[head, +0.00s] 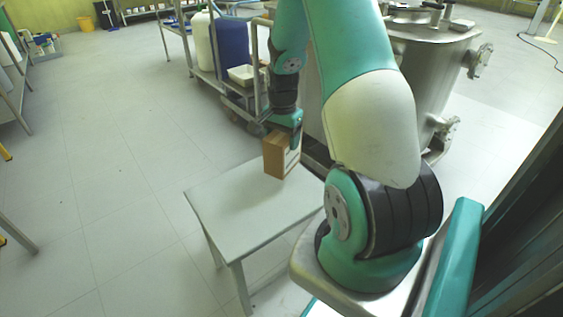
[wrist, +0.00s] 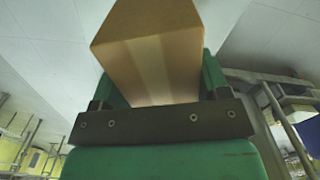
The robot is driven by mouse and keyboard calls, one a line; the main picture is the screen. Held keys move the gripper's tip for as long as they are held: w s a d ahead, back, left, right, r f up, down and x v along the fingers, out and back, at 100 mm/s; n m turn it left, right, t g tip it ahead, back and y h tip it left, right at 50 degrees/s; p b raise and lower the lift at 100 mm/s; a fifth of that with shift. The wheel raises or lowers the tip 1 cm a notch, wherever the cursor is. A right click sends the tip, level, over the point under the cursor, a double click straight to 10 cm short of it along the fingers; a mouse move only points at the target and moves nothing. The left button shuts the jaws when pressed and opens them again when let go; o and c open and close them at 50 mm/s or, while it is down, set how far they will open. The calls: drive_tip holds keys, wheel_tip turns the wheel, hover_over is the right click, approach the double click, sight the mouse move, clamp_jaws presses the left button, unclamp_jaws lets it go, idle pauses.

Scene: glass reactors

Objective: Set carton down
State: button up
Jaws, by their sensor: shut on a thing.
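A brown cardboard carton (head: 275,157) is upright at the far right part of a small pale table (head: 240,207) in the head view. My gripper (head: 291,139) is shut on the carton from above and behind. In the wrist view the carton (wrist: 152,50) sits between the two green fingers of my gripper (wrist: 160,85), with a pale tape strip along its face. Whether the carton's base touches the tabletop or hangs just above it, I cannot tell.
The rest of the tabletop is bare. A metal cart (head: 262,97) with a white tub (head: 241,75) and a blue container (head: 231,48) stands behind it. A large steel vessel (head: 432,85) stands at the right. The floor (head: 95,150) at the left is open.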

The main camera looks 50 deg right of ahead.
drive_tip(key=shift+f+b, duration=0.7)
drive_tip(key=shift+f, duration=2.35)
drive_tip(key=shift+f, duration=0.1)
drive_tip(key=o, duration=1)
drive_tip(key=shift+o, duration=0.2)
